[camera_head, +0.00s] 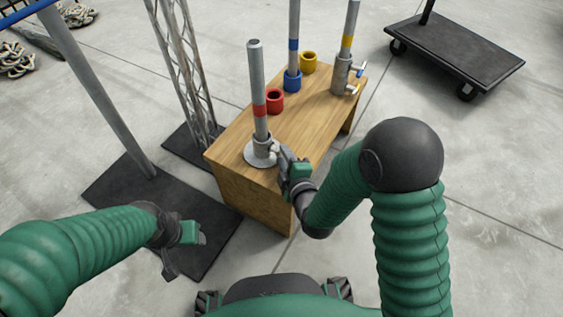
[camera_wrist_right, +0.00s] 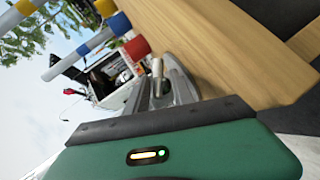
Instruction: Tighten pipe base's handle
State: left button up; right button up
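A grey pipe (camera_head: 257,85) with a red band stands upright in a round metal pipe base (camera_head: 259,154) at the near end of the wooden box. My right gripper (camera_head: 282,156) is at the right side of this base, where its handle is mostly hidden by the fingers. In the right wrist view, a short metal pin (camera_wrist_right: 157,72), seemingly the handle, shows beside a grey finger of my right gripper (camera_wrist_right: 172,88). Whether the fingers are closed on it is unclear. My left gripper (camera_head: 186,254) is open and empty, low at the left, away from the box.
The wooden box (camera_head: 300,118) also carries red (camera_head: 275,98), blue (camera_head: 292,83) and yellow (camera_head: 309,61) cups and another pipe holder (camera_head: 341,76) with handles. Black floor plates (camera_head: 115,192) and a truss (camera_head: 178,60) stand left. A cart (camera_head: 455,50) is at the back right.

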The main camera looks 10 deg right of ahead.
jog(key=x, duration=0.2)
jog(key=shift+w+b, duration=0.3)
jog(key=shift+b, duration=0.1)
grip_shut()
pick_arm(q)
jog(key=shift+f, duration=0.65)
jog(key=shift+r+p, duration=0.35)
jog(key=shift+p, duration=0.05)
